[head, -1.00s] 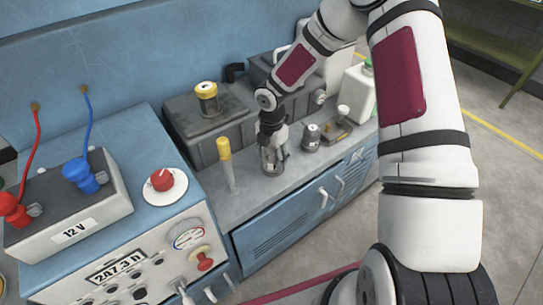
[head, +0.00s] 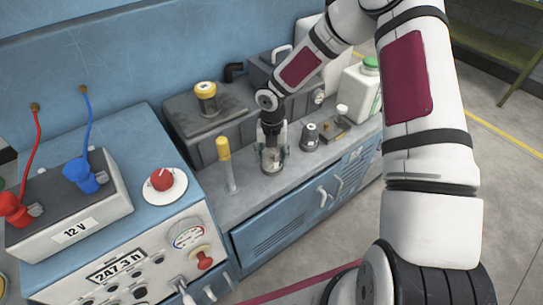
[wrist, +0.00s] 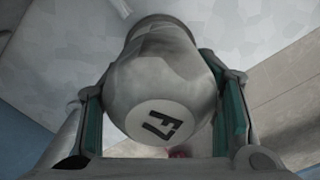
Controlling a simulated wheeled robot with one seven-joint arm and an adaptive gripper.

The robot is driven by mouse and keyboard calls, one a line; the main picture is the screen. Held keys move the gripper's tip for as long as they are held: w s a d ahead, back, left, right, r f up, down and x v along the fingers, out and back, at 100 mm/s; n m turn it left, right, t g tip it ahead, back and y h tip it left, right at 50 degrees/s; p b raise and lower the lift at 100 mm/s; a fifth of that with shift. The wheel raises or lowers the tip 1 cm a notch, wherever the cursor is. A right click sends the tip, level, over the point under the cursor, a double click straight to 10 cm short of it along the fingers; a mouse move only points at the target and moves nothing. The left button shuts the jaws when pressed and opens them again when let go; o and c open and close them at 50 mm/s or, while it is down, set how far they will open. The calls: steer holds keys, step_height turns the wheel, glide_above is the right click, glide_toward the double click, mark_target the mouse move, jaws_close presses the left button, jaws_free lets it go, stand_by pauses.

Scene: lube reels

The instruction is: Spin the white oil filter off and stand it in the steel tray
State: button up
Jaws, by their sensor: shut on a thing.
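My gripper (head: 271,160) points down over the grey bench top and is shut on a pale grey-white filter. In the wrist view the filter (wrist: 165,75) sits between the teal finger pads of my gripper (wrist: 162,112), with a round white end label marked with dark characters. Its far end meets a wider grey collar or surface; I cannot tell whether it is still joined there. In the head view the fingers mostly hide it.
A dark canister (head: 310,136) stands close right of my gripper, and a yellow-topped rod (head: 226,165) to its left. A grey block with a yellow-capped cylinder (head: 207,98) is behind. A green-capped white jug (head: 360,90) stands back right. The bench front edge is bare.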

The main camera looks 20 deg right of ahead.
steer(key=shift+s+f, duration=0.15)
steer(key=shift+f, duration=0.05)
steer(key=n, duration=0.5)
steer(key=shift+d, duration=0.15)
steer(key=shift+f, duration=0.1)
steer(key=n, duration=0.5)
steer(key=shift+d, duration=0.15)
steer(key=o, duration=1.4)
steer(key=shift+o, duration=0.4)
